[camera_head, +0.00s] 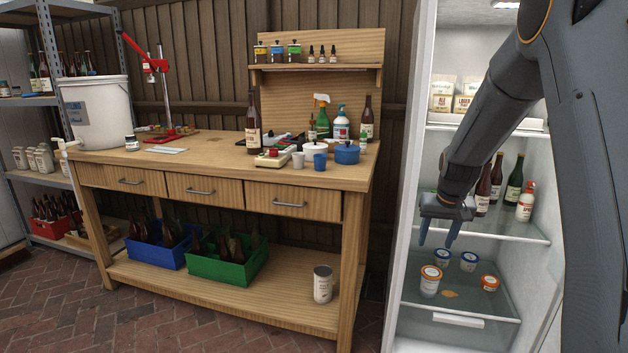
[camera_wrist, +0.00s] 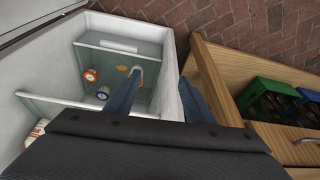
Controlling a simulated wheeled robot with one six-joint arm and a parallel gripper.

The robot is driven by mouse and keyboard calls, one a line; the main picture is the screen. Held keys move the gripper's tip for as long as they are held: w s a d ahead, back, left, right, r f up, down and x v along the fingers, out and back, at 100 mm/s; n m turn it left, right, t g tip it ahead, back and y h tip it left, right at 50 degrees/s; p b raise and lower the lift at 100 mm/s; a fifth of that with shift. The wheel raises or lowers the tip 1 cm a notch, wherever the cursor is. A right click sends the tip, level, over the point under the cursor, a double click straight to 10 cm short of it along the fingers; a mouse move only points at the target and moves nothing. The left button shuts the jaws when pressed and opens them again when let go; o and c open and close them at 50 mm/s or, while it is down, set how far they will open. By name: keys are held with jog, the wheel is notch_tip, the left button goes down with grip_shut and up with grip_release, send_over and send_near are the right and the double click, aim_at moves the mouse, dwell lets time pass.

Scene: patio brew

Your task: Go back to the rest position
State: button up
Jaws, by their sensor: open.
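My gripper (camera_head: 436,232) hangs from my arm in front of the open fridge (camera_head: 403,215), level with its middle shelf. Its two blue fingers point down, spread apart with nothing between them. In the wrist view my gripper (camera_wrist: 160,100) shows one finger over the fridge interior and the other over the gap beside the workbench. Below the fingers, on the lower fridge shelf, stand a jar with an orange lid (camera_head: 430,281), another orange-lidded jar (camera_head: 490,284) and blue-lidded jars (camera_head: 469,261). An orange-yellow patch (camera_head: 449,294) lies on that shelf.
A wooden workbench (camera_head: 215,172) stands left of the fridge, holding bottles, a white bucket (camera_head: 97,110) and a blue pot (camera_head: 347,153). Blue (camera_head: 158,252) and green (camera_head: 228,265) crates sit on its lower shelf. Bottles (camera_head: 514,185) stand on the fridge's middle shelf. The brick floor (camera_head: 150,315) in front is clear.

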jog(key=s+a+r+n, duration=0.1)
jog(key=s+a+r, duration=0.3)
jog(key=s+a, duration=0.5)
jog(key=s+a+r+n+g, duration=0.1)
jog(key=s+a, duration=0.3)
jog(key=s, duration=0.6)
jog(key=s+a+r+n+g+y, duration=0.1)
jog(key=s+a, duration=0.3)
jog(key=s, duration=0.5)
jog(key=s+a+n+g, duration=0.15)
jog(key=s+a, duration=0.25)
jog(key=s, duration=0.6)
jog(key=d+r+m+p, duration=0.2)
jog(key=d+r+p, duration=0.4)
jog(key=p, duration=0.7)
jog(key=shift+s+d+r, duration=0.2)
jog(key=shift+d+r, duration=0.05)
jog(key=shift+r, duration=0.1)
